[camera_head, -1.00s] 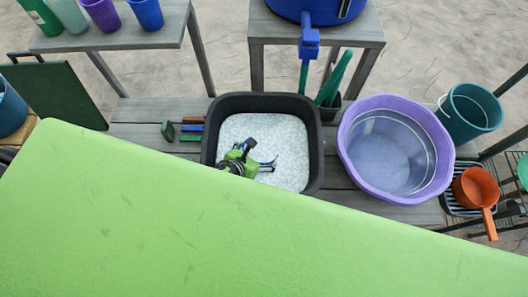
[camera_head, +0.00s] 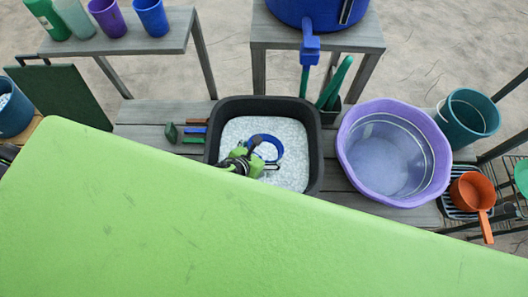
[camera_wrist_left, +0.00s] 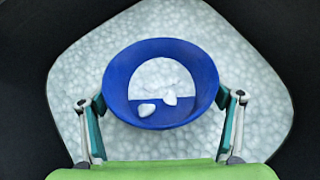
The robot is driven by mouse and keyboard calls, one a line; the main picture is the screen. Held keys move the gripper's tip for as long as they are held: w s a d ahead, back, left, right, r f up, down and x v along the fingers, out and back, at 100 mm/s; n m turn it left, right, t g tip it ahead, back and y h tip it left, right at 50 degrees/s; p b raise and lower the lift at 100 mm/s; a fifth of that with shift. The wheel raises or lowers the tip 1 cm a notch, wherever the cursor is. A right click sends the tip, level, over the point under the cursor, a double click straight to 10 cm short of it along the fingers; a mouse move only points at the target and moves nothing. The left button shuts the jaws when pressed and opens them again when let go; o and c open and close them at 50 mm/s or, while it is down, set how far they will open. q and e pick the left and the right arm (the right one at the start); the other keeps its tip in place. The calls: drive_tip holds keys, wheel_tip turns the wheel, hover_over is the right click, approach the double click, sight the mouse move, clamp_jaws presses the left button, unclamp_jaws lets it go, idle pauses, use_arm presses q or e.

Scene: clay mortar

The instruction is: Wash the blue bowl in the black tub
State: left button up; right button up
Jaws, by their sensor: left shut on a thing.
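The black tub (camera_head: 313,150) stands on the grey slatted bench and is filled with white suds (camera_head: 238,131). The blue bowl (camera_head: 278,143) is inside the tub among the suds. My left gripper (camera_head: 257,157) reaches into the tub and is shut on the bowl. In the left wrist view the blue bowl (camera_wrist_left: 122,75) is tilted, with white foam and a few lumps inside it. The fingers of my left gripper (camera_wrist_left: 165,108) press on its two sides. Whether the bowl's underside touches the tub floor is hidden. My right gripper is not in view.
A purple basin (camera_head: 352,172) stands right of the tub, with a teal bucket (camera_head: 470,115) and an orange dipper (camera_head: 470,190) beyond. Brushes (camera_head: 195,130) lie left of the tub. A dark green board (camera_head: 60,95) stands at left. Cups (camera_head: 108,18) line the back shelf.

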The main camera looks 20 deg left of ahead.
sight(264, 155)
use_arm(q)
wheel_tip(264, 155, up, 17)
drive_tip(key=shift+f, duration=0.2)
idle(0.9)
idle(1.0)
